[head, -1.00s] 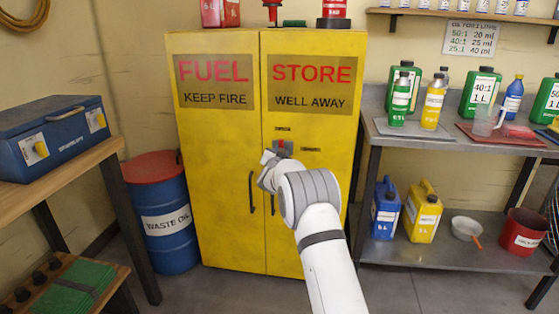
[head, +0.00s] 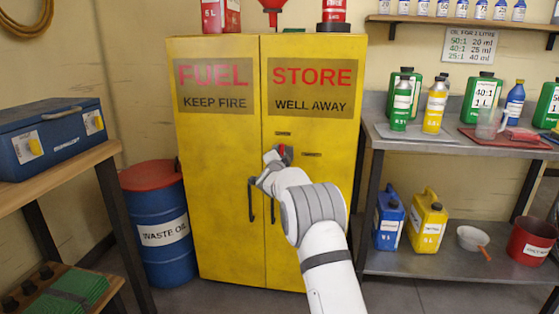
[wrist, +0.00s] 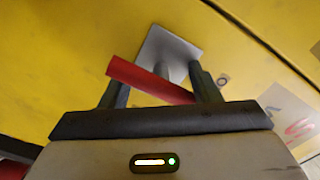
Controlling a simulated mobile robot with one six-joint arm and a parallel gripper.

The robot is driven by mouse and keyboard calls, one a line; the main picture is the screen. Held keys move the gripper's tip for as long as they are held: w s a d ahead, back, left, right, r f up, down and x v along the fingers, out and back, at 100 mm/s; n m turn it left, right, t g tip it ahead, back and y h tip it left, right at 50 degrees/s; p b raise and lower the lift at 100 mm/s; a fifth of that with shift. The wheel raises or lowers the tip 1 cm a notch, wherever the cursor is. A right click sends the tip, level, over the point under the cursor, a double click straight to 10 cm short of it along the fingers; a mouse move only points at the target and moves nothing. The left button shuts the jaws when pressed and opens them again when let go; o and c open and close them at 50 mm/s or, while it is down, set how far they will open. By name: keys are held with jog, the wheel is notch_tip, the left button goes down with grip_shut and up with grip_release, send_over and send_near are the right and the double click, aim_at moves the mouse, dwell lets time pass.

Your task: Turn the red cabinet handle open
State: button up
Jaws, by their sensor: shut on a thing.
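The red cabinet handle (wrist: 150,80) is a flat red bar on a pale metal plate (wrist: 168,48) on the yellow cabinet (head: 225,170). In the wrist view the bar lies slantwise between the two dark fingers of my gripper (wrist: 160,72), which is shut on it. In the head view only a small red part of the handle (head: 282,149) shows above my gripper (head: 276,158); the rest is hidden behind the gripper and wrist. Both cabinet doors look closed, with black pull handles (head: 251,200) lower down.
A blue waste oil drum (head: 160,225) stands left of the cabinet. A wooden bench with a blue box (head: 50,138) is at the left. A metal shelf unit (head: 445,262) with bottles and cans stands at the right. Grey floor shows in front.

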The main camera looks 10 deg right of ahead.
jog(key=shift+a, duration=0.1)
dwell(0.3)
jog(key=o, duration=0.9)
jog(key=v, duration=0.8)
jog(key=shift+p, duration=0.4)
